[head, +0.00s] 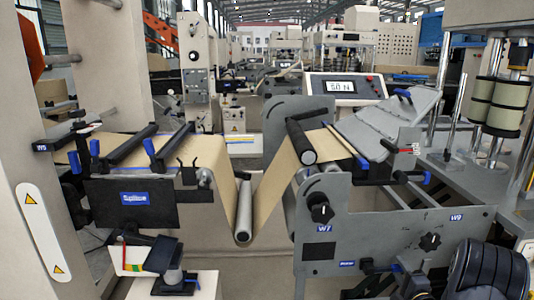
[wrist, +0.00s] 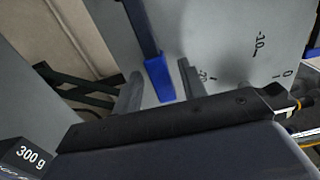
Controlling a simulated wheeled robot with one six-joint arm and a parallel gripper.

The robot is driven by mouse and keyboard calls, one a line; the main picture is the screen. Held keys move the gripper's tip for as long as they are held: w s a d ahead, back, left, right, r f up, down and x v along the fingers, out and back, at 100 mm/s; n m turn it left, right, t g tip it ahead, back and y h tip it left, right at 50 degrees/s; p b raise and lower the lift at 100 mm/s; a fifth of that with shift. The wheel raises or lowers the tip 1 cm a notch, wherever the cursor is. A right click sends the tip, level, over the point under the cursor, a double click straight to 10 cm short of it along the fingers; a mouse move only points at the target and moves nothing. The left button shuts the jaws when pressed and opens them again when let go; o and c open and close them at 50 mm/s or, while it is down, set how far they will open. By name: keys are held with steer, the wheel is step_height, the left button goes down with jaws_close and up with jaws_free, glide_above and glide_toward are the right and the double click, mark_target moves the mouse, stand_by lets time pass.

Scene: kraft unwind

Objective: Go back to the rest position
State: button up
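In the wrist view my gripper (wrist: 160,80) shows as two grey fingertips standing apart above a dark bar. The end of a blue-tipped lever (wrist: 158,76) appears between them; I cannot tell whether they touch it. No held object is visible. Behind is a grey plate (wrist: 225,40) with scale marks. In the head view, dark parts of my arm (head: 487,275) are at the lower right; the fingertips are not clear there.
Brown web (head: 205,170) dips under a roller (head: 243,210) between two machine frames. A black knob (head: 320,208) juts from the right frame. A display (head: 344,87) stands behind. A block marked 300 g (wrist: 30,157) is close at the wrist view's lower left.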

steer(key=shift+w, duration=0.5)
steer(key=shift+r, duration=0.25)
steer(key=shift+s+f, duration=0.1)
